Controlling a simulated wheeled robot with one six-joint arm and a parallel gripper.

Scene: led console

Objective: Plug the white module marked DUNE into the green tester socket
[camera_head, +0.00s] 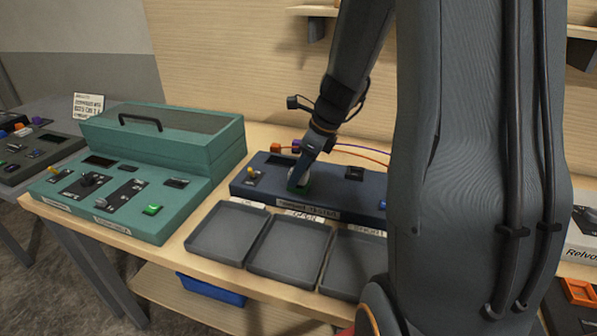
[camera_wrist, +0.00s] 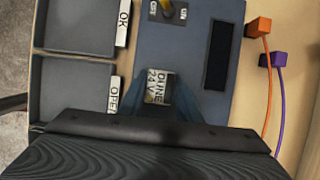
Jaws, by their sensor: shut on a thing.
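The white module marked DUNE 24 V (camera_wrist: 160,84) is between the blue fingers of my gripper (camera_wrist: 162,98), which is shut on it. In the head view my gripper (camera_head: 298,175) points down at the dark blue tester (camera_head: 335,180), with a little of the white module (camera_head: 293,176) showing. The green tester socket (camera_head: 302,190) shows at the fingertips, partly covered by them. The module is at or just over the socket; I cannot tell whether it is seated. In the wrist view the tester (camera_wrist: 205,18) has a yellow lever switch (camera_wrist: 167,9) and a dark display (camera_wrist: 217,55).
Several grey trays stand before the tester, one labelled OPEN (camera_head: 287,268). A teal console (camera_head: 85,215) with a lidded box is at left. An orange plug (camera_wrist: 259,27) and a purple plug (camera_wrist: 272,60) with cables lie behind the tester. My arm hides the table's right part.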

